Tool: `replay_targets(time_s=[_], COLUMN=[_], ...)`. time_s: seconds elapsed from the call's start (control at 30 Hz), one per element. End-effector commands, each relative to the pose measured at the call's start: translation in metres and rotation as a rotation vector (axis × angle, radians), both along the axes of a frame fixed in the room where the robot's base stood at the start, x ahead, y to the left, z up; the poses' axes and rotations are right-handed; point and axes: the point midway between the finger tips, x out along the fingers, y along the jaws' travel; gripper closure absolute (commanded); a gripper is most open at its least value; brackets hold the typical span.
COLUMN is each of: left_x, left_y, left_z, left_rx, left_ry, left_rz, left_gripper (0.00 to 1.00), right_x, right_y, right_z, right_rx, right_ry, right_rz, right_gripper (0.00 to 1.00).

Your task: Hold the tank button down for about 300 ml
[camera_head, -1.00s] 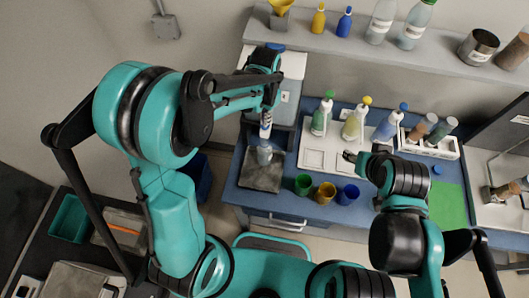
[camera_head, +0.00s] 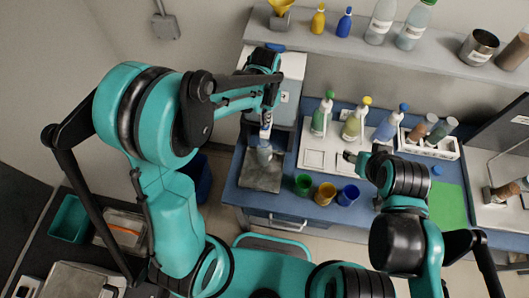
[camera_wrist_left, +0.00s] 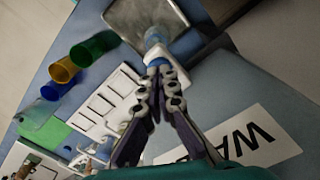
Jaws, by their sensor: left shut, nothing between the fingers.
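The tank (camera_head: 288,92) is a grey box with a white top at the back of the blue bench, partly behind my left arm. In the left wrist view its blue-grey face (camera_wrist_left: 235,75) carries a large printed label, cut off by the frame. My left gripper (camera_wrist_left: 162,72) is shut and empty, its fingertips at the white tap part (camera_wrist_left: 158,54) on the tank's front. Whether the button is pressed in is hidden by the fingers. A clear bluish vessel (camera_head: 264,154) stands below the tap on a grey plate (camera_head: 252,178). My right gripper (camera_head: 351,157) hangs over the white tray.
Green (camera_head: 303,184), yellow (camera_head: 325,193) and blue (camera_head: 347,195) cups stand at the bench's front edge. A rack with vials (camera_head: 430,146) and a green mat (camera_head: 448,203) lie to the right.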

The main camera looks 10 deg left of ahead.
Motion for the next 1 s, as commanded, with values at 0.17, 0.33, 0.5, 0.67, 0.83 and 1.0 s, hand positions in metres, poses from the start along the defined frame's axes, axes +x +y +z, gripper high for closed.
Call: replay_targets(time_s=[0.17,0.33,0.5,0.67,0.83,1.0], left_x=[0.0,0.0,0.0,0.0,0.0,0.0], left_y=[0.0,0.0,0.0,0.0,0.0,0.0], left_z=[0.009,0.032,0.053,0.07,0.07,0.07], left_rx=[0.0,0.0,0.0,0.0,0.0,0.0], left_ry=[0.0,0.0,0.0,0.0,0.0,0.0], left_rz=[0.0,0.0,0.0,0.0,0.0,0.0], left_gripper=[1.0,1.0,1.0,1.0,1.0,1.0], right_x=[0.0,0.0,0.0,0.0,0.0,0.0], right_y=[0.0,0.0,0.0,0.0,0.0,0.0], right_z=[0.007,0.022,0.037,0.047,0.047,0.046], right_rx=[0.0,0.0,0.0,0.0,0.0,0.0], right_ry=[0.0,0.0,0.0,0.0,0.0,0.0], right_rz=[0.0,0.0,0.0,0.0,0.0,0.0], right_gripper=[0.49,0.49,0.49,0.49,0.49,0.49])
